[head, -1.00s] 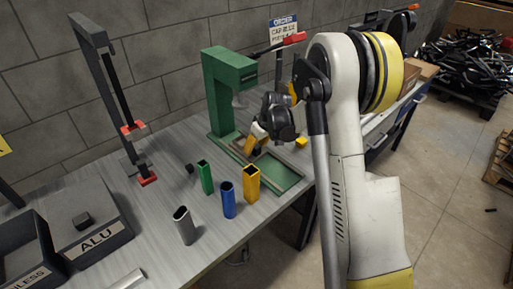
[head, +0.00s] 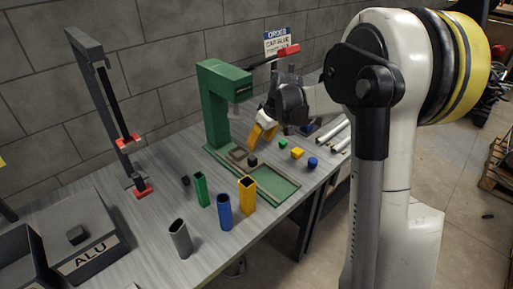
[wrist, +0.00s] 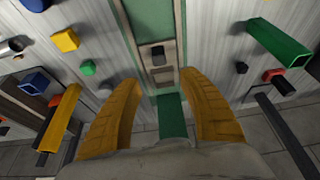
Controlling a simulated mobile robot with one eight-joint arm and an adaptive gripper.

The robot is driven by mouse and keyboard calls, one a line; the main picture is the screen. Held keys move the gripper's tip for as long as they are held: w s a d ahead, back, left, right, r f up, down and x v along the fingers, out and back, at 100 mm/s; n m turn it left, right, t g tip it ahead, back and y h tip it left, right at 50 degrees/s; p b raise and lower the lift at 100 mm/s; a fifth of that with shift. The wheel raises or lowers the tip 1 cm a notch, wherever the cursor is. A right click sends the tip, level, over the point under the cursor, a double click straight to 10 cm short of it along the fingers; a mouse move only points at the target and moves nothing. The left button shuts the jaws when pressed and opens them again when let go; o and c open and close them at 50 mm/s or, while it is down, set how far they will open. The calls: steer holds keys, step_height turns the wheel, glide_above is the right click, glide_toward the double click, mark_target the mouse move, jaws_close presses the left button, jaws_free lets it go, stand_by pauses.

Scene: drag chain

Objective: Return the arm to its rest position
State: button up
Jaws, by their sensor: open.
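My gripper (head: 262,133) has yellow fingers and hangs above the green press base, in front of the green press (head: 215,105). In the wrist view my gripper (wrist: 160,108) has its two yellow fingers wide apart with nothing between them. A small black piece (head: 252,161) sits on the press base below my fingers; it also shows in the wrist view (wrist: 158,52). My white arm fills the right side of the head view.
Green (head: 201,190), blue (head: 224,212), yellow (head: 247,196) and grey (head: 180,239) tubes stand on the bench. Small green, yellow (head: 297,153) and blue (head: 313,162) pieces lie right of the press. A dark frame (head: 108,110) with red clamps stands at left.

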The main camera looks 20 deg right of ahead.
steer(key=shift+r, duration=0.2)
stand_by(0.3)
steer(key=s+a+r+m+t+h, duration=0.1)
steer(key=s+a+r, duration=0.25)
steer(key=s, duration=0.25)
steer(key=s+a+r+m, duration=0.1)
steer(key=s+a+r, duration=0.2)
steer(key=s+r, duration=0.3)
steer(key=s+a+f+m+t, duration=0.1)
steer(key=s+a, duration=0.1)
steer(key=s, duration=0.6)
steer(key=s+a+f+m, duration=0.1)
steer(key=s+a, duration=0.1)
steer(key=s, duration=0.7)
steer(key=shift+a+t+h, duration=0.3)
steer(key=shift+a+t, duration=0.1)
